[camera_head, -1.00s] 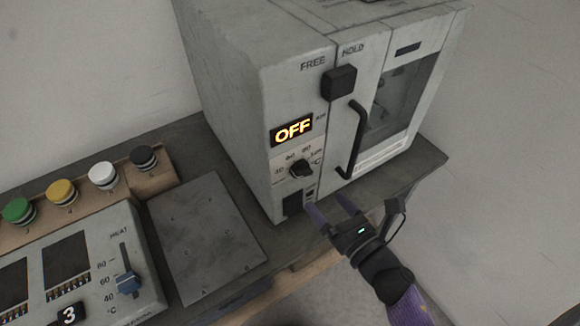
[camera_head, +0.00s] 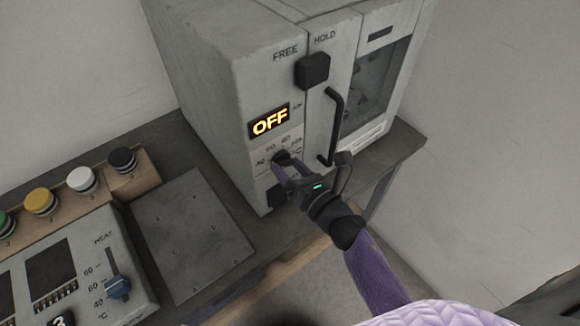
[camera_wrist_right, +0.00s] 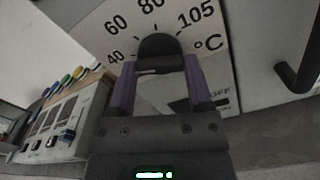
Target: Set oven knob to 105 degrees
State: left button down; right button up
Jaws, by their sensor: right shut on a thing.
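The oven (camera_head: 225,75) stands on the bench, and its lit display (camera_head: 269,121) reads OFF. Below it is the black oven knob (camera_head: 281,157), with a printed scale around it. The right wrist view shows the knob (camera_wrist_right: 159,47) close up, with marks 40, 60, 80 and 105 °C around it. Where the knob points is hard to tell. My right gripper (camera_head: 286,168) is shut on the knob, its purple fingers at either side of it in the right wrist view (camera_wrist_right: 160,70). My left gripper is not in view.
A black door handle (camera_head: 334,127) sticks out right of the knob. A black block (camera_head: 312,70) sits between FREE and HOLD. Left are a heat panel with a blue slider (camera_head: 117,287), a bare metal plate (camera_head: 190,240) and several coloured buttons (camera_head: 81,180).

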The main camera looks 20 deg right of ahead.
jog(key=c, duration=0.3)
